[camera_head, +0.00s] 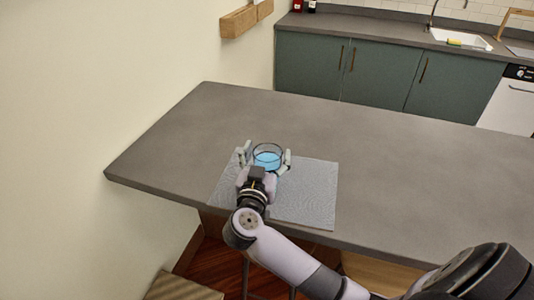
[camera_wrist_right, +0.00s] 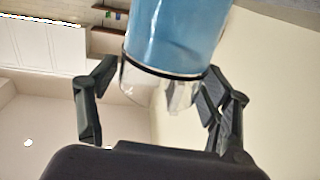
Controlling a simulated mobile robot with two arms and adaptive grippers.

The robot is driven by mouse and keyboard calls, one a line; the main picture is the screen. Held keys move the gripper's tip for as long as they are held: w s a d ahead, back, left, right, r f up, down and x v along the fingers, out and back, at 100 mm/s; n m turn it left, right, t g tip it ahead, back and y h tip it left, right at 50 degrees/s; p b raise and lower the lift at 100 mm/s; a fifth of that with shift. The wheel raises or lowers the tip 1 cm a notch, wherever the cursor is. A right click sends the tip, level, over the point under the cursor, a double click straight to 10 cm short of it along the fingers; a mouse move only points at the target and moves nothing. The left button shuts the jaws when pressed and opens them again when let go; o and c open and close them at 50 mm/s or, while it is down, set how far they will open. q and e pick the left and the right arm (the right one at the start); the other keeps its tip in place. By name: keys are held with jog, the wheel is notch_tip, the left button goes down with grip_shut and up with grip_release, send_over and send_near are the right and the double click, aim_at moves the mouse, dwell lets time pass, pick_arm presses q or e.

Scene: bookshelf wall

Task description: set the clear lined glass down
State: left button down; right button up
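The clear glass (camera_head: 268,156), with a dark line around it and blue contents, is upright at the far left edge of the grey placemat (camera_head: 310,196). In the right wrist view the glass (camera_wrist_right: 178,35) is close up between the fingers. My right gripper (camera_head: 265,161) has its fingers spread on either side of the glass. In the wrist view a small gap shows beside the left-hand finger; the right-hand fingertip is very close to the glass, and contact there is unclear. I cannot tell whether the glass base touches the surface. My left gripper is out of view.
The grey table (camera_head: 400,165) is bare around the placemat, with wide free room to the right and behind. A pale wall (camera_head: 100,80) runs close along its left side. Green cabinets (camera_head: 345,70) and a sink (camera_head: 460,39) stand beyond.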

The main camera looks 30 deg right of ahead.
jog(key=shift+o, duration=0.9)
jog(key=shift+s+a+r, duration=0.1)
jog(key=b+v, duration=0.1)
jog(key=v, duration=1)
jog(key=shift+s+a, duration=0.25)
